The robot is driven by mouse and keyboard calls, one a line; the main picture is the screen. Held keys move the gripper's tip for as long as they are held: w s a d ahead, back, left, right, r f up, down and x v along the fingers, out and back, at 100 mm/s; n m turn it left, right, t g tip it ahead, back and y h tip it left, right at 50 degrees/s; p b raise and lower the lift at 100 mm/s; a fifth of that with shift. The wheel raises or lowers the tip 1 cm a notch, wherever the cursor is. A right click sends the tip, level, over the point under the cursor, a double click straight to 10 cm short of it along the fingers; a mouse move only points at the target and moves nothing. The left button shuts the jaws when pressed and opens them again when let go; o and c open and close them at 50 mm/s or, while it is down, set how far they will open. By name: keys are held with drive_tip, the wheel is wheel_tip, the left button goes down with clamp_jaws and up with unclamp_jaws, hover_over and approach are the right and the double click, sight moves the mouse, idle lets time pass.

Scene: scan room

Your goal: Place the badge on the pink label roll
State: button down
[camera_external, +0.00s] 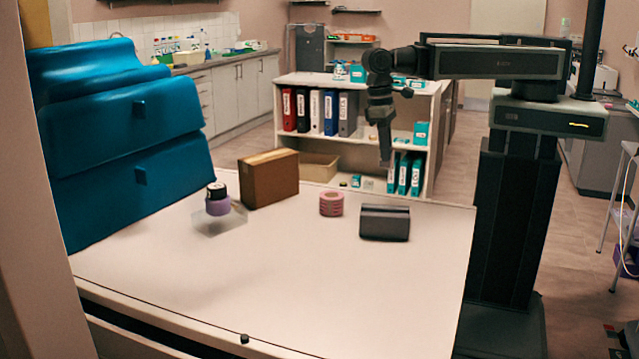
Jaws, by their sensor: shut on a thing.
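The pink label roll (331,204) lies flat on the white table, left of a dark grey block. My gripper (386,162) points down above the table's back edge, to the right of the pink roll and well above it. Its jaws are shut on a thin thing, which I take to be the badge. The badge is too small and too blended with the shelf behind for its shape or tilt to be clear. No badge shows on the table or on the pink roll.
A dark grey block (384,222) stands right of the pink roll. A small black thing (244,338) is at the front edge. The table's front is clear.

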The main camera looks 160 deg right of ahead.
drive_tip(key=w+d, duration=0.3)
drive_tip(key=w+d+f+b, duration=0.1)
drive_tip(key=w+d, duration=0.6)
drive_tip(key=d, duration=0.1)
drive_tip(key=shift+w+d+f, duration=0.1)
drive_tip(key=shift+w+f, duration=0.15)
drive_tip(key=shift+w, duration=0.1)
wheel_tip(320, 180, down, 4)
drive_tip(key=b, duration=0.4)
drive_tip(key=shift+w+d, duration=0.15)
drive_tip(key=shift+r, duration=0.2)
drive_tip(key=shift+f, duration=0.1)
drive_tip(key=c, duration=1.5)
unclamp_jaws()
drive_tip(key=shift+o, duration=0.2)
wheel_tip(320, 180, up, 12)
drive_tip(key=d+p, duration=0.1)
drive_tip(key=p, duration=1.1)
drive_tip(key=shift+d, duration=0.4)
